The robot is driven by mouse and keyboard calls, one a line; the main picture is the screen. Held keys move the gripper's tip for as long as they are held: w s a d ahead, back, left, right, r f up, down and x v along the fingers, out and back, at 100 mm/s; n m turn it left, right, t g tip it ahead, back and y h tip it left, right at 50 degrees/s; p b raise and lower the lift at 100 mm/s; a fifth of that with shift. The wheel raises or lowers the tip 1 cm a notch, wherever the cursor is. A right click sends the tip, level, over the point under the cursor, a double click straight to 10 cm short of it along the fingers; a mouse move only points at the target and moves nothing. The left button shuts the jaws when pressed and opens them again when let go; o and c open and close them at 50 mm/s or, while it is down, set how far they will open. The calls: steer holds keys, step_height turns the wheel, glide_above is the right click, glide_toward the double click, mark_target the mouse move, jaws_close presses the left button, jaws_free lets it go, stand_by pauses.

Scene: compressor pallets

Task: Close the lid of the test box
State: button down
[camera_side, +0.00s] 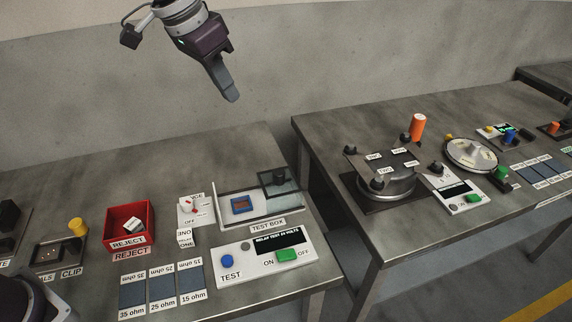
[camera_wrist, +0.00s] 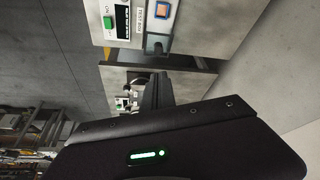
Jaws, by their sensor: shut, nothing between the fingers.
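The test box (camera_side: 228,218) is a low, pale tray with a "TEST BOX" label, on the left table in the side view. It also shows at the top of the wrist view (camera_wrist: 188,30). My gripper (camera_side: 232,98) is shut and empty, high above and behind the box. Its fingers (camera_wrist: 155,90) point toward the table in the wrist view.
In front of the box is a tester panel (camera_side: 232,277) with a blue button and green switch. A red reject bin (camera_side: 130,222) and a white switch block (camera_side: 196,210) stand to its left. A gap separates the right table (camera_side: 325,135), which carries a round compressor fixture (camera_side: 385,188).

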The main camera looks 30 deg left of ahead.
steer(key=w+d+f+m, duration=0.1)
steer(key=w+d+f, duration=0.2)
steer(key=w+f, duration=0.25)
steer(key=m+g, duration=0.1)
steer(key=m, duration=0.1)
glide_above(292, 177)
steer(key=shift+h, duration=0.3)
steer(key=f, duration=1.9)
steer(key=shift+s+a, duration=0.15)
steer(key=shift+s, duration=0.05)
steer(key=shift+s+a, duration=0.25)
steer(key=shift+s, duration=0.15)
steer(key=shift+a, duration=0.1)
